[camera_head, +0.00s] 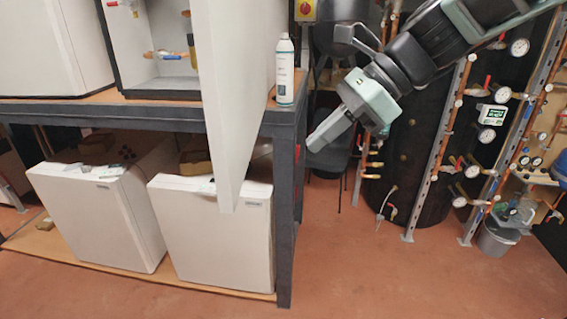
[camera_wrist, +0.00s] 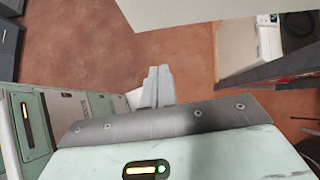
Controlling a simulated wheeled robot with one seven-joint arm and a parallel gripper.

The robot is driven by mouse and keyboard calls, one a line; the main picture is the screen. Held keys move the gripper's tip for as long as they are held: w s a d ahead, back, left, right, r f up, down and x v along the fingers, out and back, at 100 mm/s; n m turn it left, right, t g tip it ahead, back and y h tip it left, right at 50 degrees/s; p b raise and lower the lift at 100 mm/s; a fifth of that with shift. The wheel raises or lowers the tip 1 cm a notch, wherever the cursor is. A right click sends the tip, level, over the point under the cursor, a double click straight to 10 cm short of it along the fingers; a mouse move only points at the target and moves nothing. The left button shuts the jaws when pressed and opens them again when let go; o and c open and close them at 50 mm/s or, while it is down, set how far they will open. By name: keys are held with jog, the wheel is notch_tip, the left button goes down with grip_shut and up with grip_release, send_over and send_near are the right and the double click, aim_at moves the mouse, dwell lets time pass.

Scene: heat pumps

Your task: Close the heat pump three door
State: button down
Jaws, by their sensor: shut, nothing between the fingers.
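A white heat pump door (camera_head: 228,90) stands swung open toward me in the head view, its lower corner hanging past the shelf edge. It belongs to the open cabinet (camera_head: 128,45) on the upper shelf, where pipes and fittings show inside. No number is readable, so I cannot tell that this is heat pump three. My gripper (camera_head: 312,143) is to the right of the door, apart from it, pointing down and left. In the wrist view my gripper's fingers (camera_wrist: 158,76) are together and empty. A white panel (camera_wrist: 195,8), likely the door, lies beyond them at the top.
A grey shelf frame (camera_head: 284,200) carries the cabinets, with two white units (camera_head: 95,215) on its lower board. A spray can (camera_head: 285,70) stands at the upper shelf's right corner. Pipes with gauges (camera_head: 487,135) line the right. Red floor (camera_head: 400,280) is clear in front.

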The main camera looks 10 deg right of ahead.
jog(key=p, duration=0.2)
send_near(240, 181)
notch_tip(240, 181, down, 4)
jog(key=a, duration=0.2)
jog(key=shift+w+a+f+m+p, duration=0.15)
jog(key=shift+w+a+m+p, duration=0.05)
jog(key=shift+a, duration=0.25)
jog(key=shift+w+a+f+m+p, duration=0.15)
jog(key=shift+w+a+m+p, duration=0.05)
jog(key=shift+a, duration=0.3)
jog(key=shift+a+t, duration=0.1)
jog(key=shift+t, duration=0.2)
